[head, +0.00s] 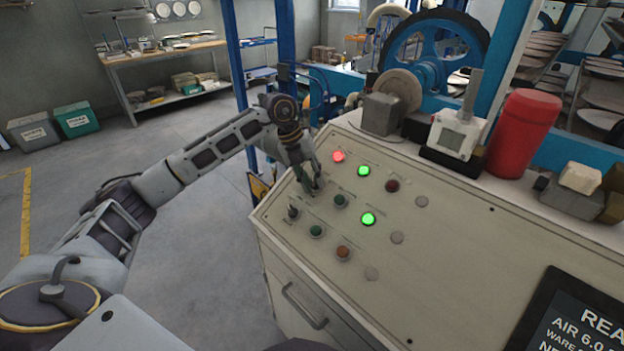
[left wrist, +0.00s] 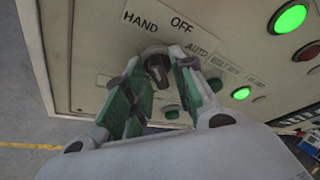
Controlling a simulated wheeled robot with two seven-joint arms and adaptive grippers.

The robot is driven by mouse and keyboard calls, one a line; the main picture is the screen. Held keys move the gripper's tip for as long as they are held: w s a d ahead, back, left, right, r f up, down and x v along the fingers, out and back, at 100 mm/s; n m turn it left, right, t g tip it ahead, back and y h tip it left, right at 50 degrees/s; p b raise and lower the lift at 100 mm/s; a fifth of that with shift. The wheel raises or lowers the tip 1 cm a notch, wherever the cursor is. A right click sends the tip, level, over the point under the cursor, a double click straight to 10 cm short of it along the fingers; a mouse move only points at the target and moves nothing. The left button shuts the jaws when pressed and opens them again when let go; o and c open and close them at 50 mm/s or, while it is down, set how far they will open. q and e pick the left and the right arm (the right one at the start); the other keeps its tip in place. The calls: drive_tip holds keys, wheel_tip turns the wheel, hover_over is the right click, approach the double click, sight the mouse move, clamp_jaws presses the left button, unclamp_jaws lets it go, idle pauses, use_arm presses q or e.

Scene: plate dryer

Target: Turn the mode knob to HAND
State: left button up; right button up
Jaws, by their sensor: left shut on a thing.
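My left gripper (head: 313,187) reaches down to the panel's left part. In the left wrist view its green-padded fingers (left wrist: 158,90) are shut on the knob, one on each side. I cannot tell which label the knob points to. In the head view the gripper largely hides the knob. My right gripper is not in view.
Close by on the panel are a red light (head: 338,156), green lights (head: 363,171) (head: 368,219), a small dark switch (head: 293,211) and several buttons. A red cylinder (head: 524,133) and a boxy device (head: 458,132) stand at the back. A blue post rises behind my gripper.

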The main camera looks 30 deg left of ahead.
use_arm(q)
drive_tip(key=o, duration=0.7)
drive_tip(key=v, duration=1.2)
drive_tip(key=shift+a, duration=0.1)
drive_tip(key=shift+f, duration=0.1)
idle(0.4)
